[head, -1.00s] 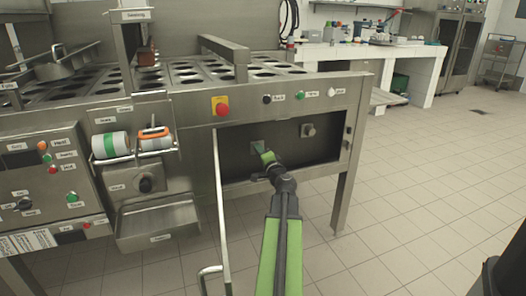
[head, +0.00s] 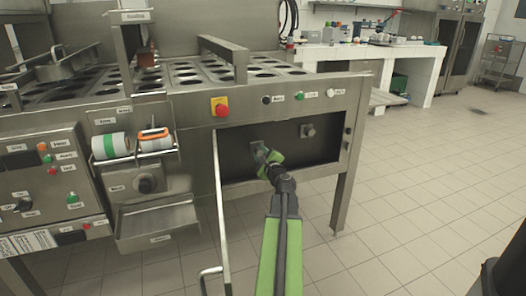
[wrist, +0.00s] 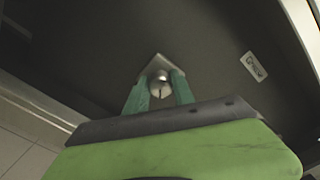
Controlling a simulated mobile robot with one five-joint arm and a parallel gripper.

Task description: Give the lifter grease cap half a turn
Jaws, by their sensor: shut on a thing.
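A small metal grease cap (wrist: 160,84) on a square plate sits on the dark back wall of the open bay in the machine's front. My gripper (wrist: 160,92) is shut on it, with one green finger on each side. In the head view my gripper (head: 259,152) reaches into the bay at its left mount and mostly hides the cap there. A second, similar metal cap (head: 307,131) sits on the same wall further right, untouched. A white label (wrist: 254,66) that seems to read "Grease" is beside the held cap.
The bay's door (head: 220,205) stands open left of my arm, edge-on. A red stop button (head: 222,110) and several small buttons are above the bay. A machine leg (head: 343,190) stands to the right. Open tiled floor lies beyond.

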